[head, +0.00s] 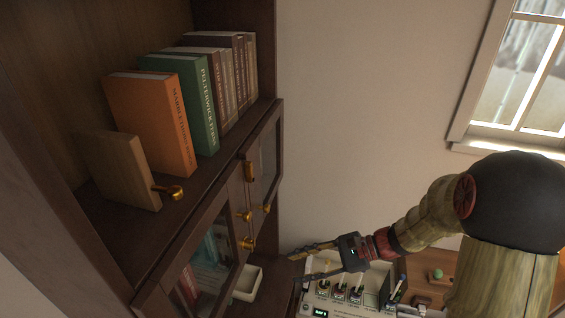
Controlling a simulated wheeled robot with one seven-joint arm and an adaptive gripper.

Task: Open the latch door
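The dark wooden cabinet has a near glass-panelled door (178,279) and a far glass-panelled door (279,135) below its open shelf. Both look closed. A brass latch-like fitting (250,171) sits near the upper edge where the doors meet. Brass knobs (246,216) (266,208) and another brass piece (249,243) sit lower down; I cannot tell which of these belongs to the latch. My gripper (292,267) is to the right of the doors and below the knobs in the picture. Its two fingers are spread and empty, apart from the cabinet.
Several books, including an orange one (150,120) and a green one (187,100), stand on the shelf. A wooden block (125,170) with a brass knob is beside them. A small white open box (248,284) and a white rack of small bottles (340,305) are low near my gripper.

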